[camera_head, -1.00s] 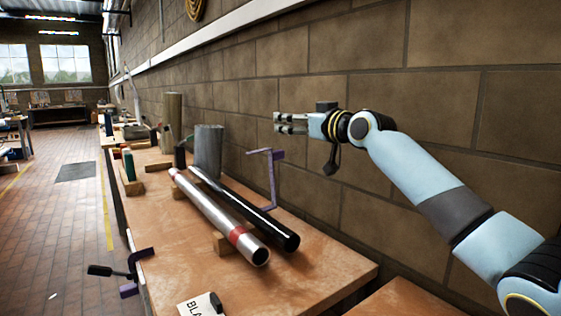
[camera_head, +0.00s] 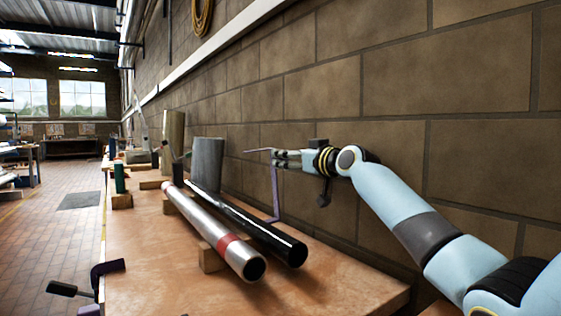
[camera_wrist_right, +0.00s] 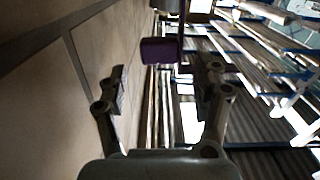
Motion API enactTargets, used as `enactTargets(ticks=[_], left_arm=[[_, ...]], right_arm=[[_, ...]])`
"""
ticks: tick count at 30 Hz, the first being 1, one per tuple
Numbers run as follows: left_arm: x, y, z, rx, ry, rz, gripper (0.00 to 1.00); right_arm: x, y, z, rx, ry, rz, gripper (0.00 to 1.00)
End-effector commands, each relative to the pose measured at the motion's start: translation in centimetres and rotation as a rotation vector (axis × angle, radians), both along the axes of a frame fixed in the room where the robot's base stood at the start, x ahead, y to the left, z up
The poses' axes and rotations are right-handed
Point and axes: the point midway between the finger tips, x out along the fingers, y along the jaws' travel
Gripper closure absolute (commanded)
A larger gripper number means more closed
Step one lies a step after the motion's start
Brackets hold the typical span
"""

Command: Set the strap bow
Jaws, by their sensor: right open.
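A thin purple bent strap (camera_head: 275,190), which I take to be the strap bow, stands upright near the wall behind the two tubes. Its top bends left. My right gripper (camera_head: 279,158) is open, with its fingertips close to the strap's top in the head view; I cannot tell if they touch. In the right wrist view a purple plate (camera_wrist_right: 160,51) lies beyond the open fingers of my right gripper (camera_wrist_right: 163,85), which appear empty. My left gripper is not in view.
A silver tube with a red band (camera_head: 210,228) and a black tube (camera_head: 265,236) lie along the bench (camera_head: 150,270). A grey upright cylinder (camera_head: 207,165) stands behind them. A purple clamp with black handle (camera_head: 106,268) is at the bench's left edge. The brick wall (camera_head: 400,80) is close.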

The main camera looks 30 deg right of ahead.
Motion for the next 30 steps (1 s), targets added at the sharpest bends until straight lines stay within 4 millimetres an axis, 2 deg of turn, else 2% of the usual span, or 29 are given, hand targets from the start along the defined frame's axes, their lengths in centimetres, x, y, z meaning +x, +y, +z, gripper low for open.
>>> enactTargets(ticks=[3, 9, 21, 30], left_arm=[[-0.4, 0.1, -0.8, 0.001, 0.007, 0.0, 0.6], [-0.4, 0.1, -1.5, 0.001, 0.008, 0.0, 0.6], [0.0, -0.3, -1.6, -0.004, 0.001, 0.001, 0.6], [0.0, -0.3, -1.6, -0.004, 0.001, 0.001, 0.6]], right_arm=[[2.4, 0.4, -0.2, 0.005, 0.001, 0.0, 0.33], [4.8, 0.7, -0.2, 0.002, 0.001, 0.0, 0.33], [5.4, 0.8, -0.1, -0.001, 0.001, 0.0, 0.34], [5.4, 0.7, -0.1, -0.001, 0.001, -0.001, 0.73]])
